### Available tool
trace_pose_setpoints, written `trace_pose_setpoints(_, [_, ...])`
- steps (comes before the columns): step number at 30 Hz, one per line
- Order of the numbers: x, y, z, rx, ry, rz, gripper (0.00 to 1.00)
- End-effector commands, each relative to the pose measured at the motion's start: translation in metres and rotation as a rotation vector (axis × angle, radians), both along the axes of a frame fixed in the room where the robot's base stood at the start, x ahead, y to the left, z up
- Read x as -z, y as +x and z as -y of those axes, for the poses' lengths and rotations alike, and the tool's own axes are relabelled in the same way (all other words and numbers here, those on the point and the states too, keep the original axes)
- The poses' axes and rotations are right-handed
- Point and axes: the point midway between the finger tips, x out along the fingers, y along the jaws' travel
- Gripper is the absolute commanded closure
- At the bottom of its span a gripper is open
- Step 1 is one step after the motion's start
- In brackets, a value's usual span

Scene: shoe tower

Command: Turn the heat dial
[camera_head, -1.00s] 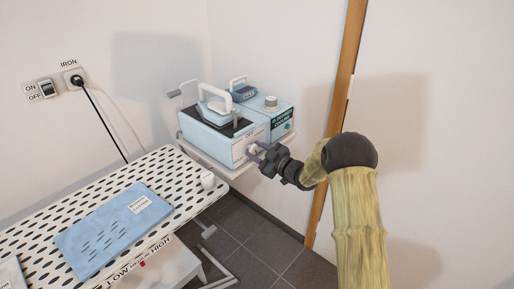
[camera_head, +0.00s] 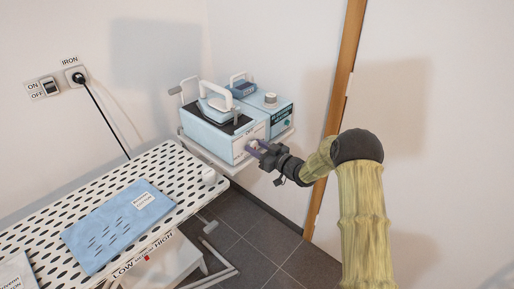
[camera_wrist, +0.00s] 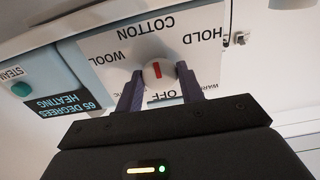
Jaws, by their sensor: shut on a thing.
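The heat dial (camera_wrist: 158,73) is a round white knob with a red mark, on a white panel (camera_wrist: 112,50) on the front of the light blue iron station (camera_head: 216,138). Its labels appear upside down in the wrist view: OFF, a partly covered WARM, WOOL, COTTON and HOLD. The red mark stands nearly upright in that view, on the line between OFF and COTTON; I cannot tell which end points. My gripper (camera_head: 259,149) is shut on the dial, one dark finger on each side, as the wrist view (camera_wrist: 158,88) also shows. In the head view the fingers partly hide the dial.
An iron (camera_head: 219,103) rests on the station. A box (camera_wrist: 45,95) labelled 65 DEGREES HEATING, with a green STEAM button (camera_wrist: 21,89), stands beside it. The perforated ironing board (camera_head: 150,172) holds a blue cloth (camera_head: 117,225). A wooden post (camera_head: 340,95) stands behind my arm.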

Motion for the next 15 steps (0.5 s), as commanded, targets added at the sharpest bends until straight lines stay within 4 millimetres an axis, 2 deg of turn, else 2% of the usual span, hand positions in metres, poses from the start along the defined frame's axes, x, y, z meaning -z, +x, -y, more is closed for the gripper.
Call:
trace_pose_setpoints(4, [0.0047, -0.0005, 0.0021, 0.003, -0.006, -0.007, 0.85])
trace_pose_setpoints(5, [0.0047, -0.0006, 0.0022, 0.003, -0.006, -0.007, 0.58])
trace_pose_setpoints(7, [0.0043, -0.0005, 0.002, 0.002, -0.006, -0.006, 0.44])
trace_pose_setpoints(8, [0.004, -0.0004, 0.0018, 0.002, -0.005, -0.005, 0.41])
trace_pose_setpoints(15, [0.0019, -0.0003, 0.0008, 0.001, -0.003, -0.002, 0.41])
